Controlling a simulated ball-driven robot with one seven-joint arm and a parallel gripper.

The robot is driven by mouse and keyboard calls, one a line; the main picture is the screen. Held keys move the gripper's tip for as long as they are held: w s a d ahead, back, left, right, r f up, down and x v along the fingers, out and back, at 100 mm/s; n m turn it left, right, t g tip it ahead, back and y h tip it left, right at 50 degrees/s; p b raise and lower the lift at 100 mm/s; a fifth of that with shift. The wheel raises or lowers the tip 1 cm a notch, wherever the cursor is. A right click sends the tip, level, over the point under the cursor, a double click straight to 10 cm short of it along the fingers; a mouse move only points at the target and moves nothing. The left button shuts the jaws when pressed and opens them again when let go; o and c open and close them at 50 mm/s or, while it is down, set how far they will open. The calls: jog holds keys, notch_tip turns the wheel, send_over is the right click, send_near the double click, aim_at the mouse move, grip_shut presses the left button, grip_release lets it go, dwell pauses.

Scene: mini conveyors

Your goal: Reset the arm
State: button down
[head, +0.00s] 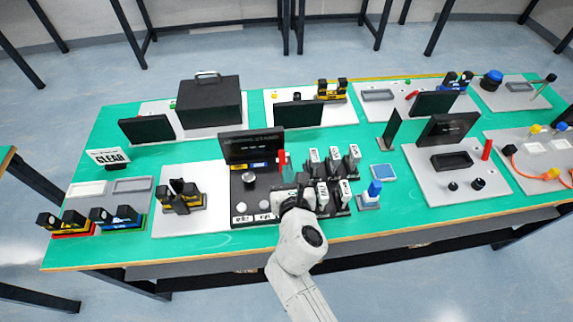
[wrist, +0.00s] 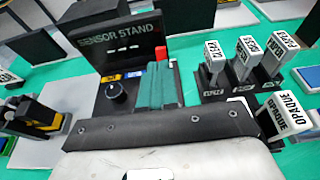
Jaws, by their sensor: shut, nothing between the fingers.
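My gripper (head: 285,182) is in front of the black sensor stand, over its right part, with my white arm coming up from the bottom of the head view. In the wrist view its greenish fingers (wrist: 162,82) are together with nothing held between them. The sensor stand (head: 243,186) has a dark screen (head: 252,147) at its back and a round knob (wrist: 117,92) left of the fingers. A red part (head: 282,157) shows just beyond the fingers. My gripper hides part of the stand, and I cannot tell whether the fingers touch it.
Several labelled blocks (head: 333,164) stand on black holders close to the right of my gripper, one marked OPAQUE (wrist: 284,112). A yellow-and-black device (head: 180,196) sits to the left. A blue-topped piece (head: 374,188) stands to the right. Green table (head: 225,241) shows free along the front edge.

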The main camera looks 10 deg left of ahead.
jog(key=shift+r+p+v, duration=0.2)
jog(key=shift+r+v, duration=0.1)
jog(key=shift+v, duration=1)
jog(key=shift+r+p+v, duration=0.2)
jog(key=shift+r+v, duration=0.05)
jog(key=shift+v, duration=1.1)
jog(key=shift+w, duration=0.2)
jog(key=s+d+f+m+g+h+b, duration=0.1)
jog(key=s+d+f+m+g+h, duration=0.25)
jog(key=d+m, duration=0.7)
jog(key=s+d+f+m+g+h, duration=0.2)
jog(key=s+d+f+m+h, duration=0.15)
jog(key=d+m, duration=0.65)
jog(key=s+d+f+m+g+y+b, duration=0.1)
jog(key=s+d+m+g, duration=0.2)
jog(key=s+m, duration=0.6)
jog(key=s+d+f+m+g+y, duration=0.1)
jog(key=s+d+m+g, duration=0.3)
jog(key=s+d+m, duration=0.4)
jog(key=s+f+m, duration=0.1)
jog(key=s+m, duration=0.1)
jog(key=s, duration=0.2)
jog(key=shift+d+f+y+b, duration=0.15)
jog(key=shift+f+y+b, duration=0.05)
jog(key=shift+y+b, duration=0.2)
jog(key=shift+g, duration=0.25)
